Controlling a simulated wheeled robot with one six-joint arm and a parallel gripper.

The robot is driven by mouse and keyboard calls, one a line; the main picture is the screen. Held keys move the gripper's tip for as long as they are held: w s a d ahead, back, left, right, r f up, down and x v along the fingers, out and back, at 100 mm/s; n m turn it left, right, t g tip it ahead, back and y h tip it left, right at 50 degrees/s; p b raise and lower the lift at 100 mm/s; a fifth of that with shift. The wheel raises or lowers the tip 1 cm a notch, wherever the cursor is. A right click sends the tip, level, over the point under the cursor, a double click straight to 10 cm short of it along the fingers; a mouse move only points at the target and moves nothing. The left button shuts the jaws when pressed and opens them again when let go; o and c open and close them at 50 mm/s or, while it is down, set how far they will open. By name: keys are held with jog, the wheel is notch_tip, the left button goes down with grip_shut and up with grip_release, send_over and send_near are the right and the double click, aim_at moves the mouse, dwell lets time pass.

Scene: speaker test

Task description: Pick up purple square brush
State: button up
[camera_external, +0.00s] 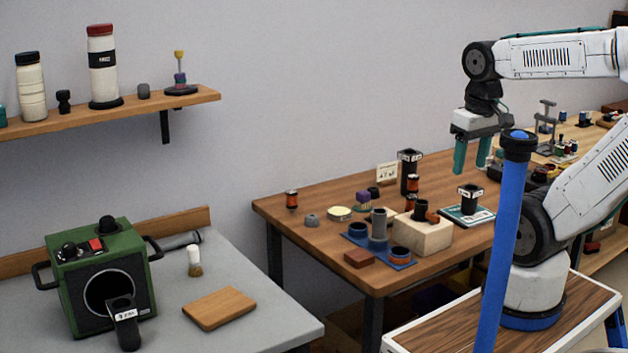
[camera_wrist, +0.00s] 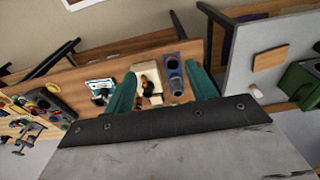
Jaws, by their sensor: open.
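A small purple square block (camera_external: 362,198), which looks like the brush, stands on the wooden table in the external view. It is behind the blue tray and beside a pale round tin; its bristles are too small to make out. My gripper (camera_external: 473,158) hangs in the air above the right part of this table, well to the right of the purple block and higher. Its two teal fingers are apart with nothing between them. In the wrist view my gripper (camera_wrist: 160,72) is open over the table's items; I cannot make out the purple block there.
The wooden table (camera_external: 300,235) also holds a blue tray (camera_external: 403,265) with cups, a wooden block (camera_external: 425,240), a tall black holder (camera_external: 409,158) and a red-brown block (camera_external: 359,258). A blue post (camera_external: 503,240) stands before my arm. A grey bench (camera_external: 260,300) carries a green box (camera_external: 68,290).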

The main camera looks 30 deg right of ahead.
jog(key=n+g+h, duration=0.3)
jog(key=n+h, duration=0.8)
jog(key=n, duration=0.2)
send_over(359, 195)
jog(key=s+a, duration=0.4)
jog(key=s, duration=0.4)
notch_tip(359, 195, down, 12)
jog(key=f, duration=0.1)
jog(key=w+f+n, duration=0.1)
jog(key=w+f, duration=0.1)
jog(key=f, duration=0.1)
jog(key=w+a+f+n+t+h, duration=0.1)
jog(key=w+f+n, duration=0.1)
jog(key=w+f, duration=0.1)
jog(key=w+f+n+h, duration=0.1)
jog(key=w+f, duration=0.2)
jog(key=f, duration=0.2)
jog(key=shift+w+a+f+n+t, duration=0.2)
jog(key=shift+a+n+t, duration=0.1)
jog(key=shift+n, duration=0.1)
jog(key=shift+w+d+f, duration=0.1)
jog(key=shift+w+f, duration=0.05)
jog(key=shift+f, duration=0.15)
jog(key=shift+d+f+h, duration=0.2)
jog(key=shift+d+h, duration=0.1)
jog(key=shift+d, duration=0.05)
jog(key=x, duration=0.7)
jog(key=shift+s, duration=0.3)
jog(key=c, duration=1.1)
